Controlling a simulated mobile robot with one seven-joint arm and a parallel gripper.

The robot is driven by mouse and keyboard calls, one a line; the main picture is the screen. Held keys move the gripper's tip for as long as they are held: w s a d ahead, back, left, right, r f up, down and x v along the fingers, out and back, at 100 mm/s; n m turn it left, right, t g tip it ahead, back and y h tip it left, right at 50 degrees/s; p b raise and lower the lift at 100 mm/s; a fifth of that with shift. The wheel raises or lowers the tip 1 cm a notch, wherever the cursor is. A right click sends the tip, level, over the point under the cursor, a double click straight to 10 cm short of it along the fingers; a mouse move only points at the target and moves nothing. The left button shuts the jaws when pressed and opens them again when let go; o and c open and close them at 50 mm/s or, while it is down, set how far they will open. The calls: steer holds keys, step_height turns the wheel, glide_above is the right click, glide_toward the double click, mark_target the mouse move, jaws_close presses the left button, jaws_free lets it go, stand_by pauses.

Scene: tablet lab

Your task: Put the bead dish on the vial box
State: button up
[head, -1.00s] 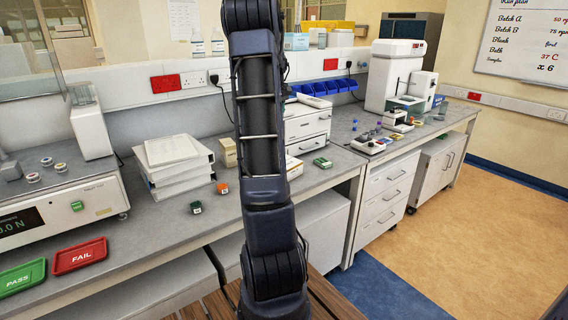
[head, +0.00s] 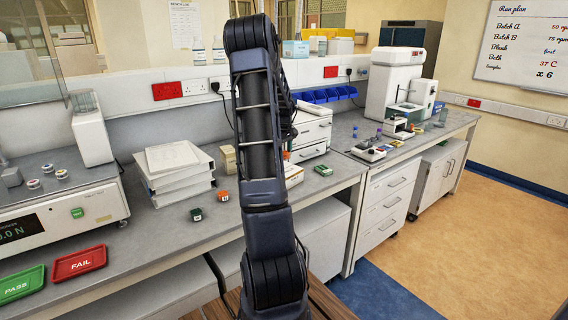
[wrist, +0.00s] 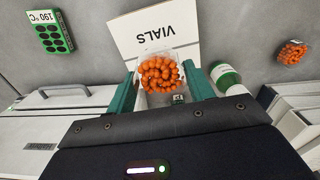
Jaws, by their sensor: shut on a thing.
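In the wrist view, the bead dish (wrist: 160,75), a small clear dish heaped with orange beads, sits between the two green fingers of my gripper (wrist: 160,88). The gripper is shut on it. The vial box (wrist: 133,38) shows as a pale surface marked VIALS, behind the dish in the picture; the dish overlaps its edge. I cannot tell the gap between them. In the head view my arm hides the gripper and dish almost wholly, and I cannot make out the vial box's lettering there.
A green-and-white container (wrist: 226,76) is close beside the right finger. White binders (head: 178,168) and a drawer unit (head: 312,132) flank the arm.

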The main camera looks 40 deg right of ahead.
steer(key=shift+f, duration=2.6)
steer(key=shift+f, duration=0.1)
steer(key=o, duration=1)
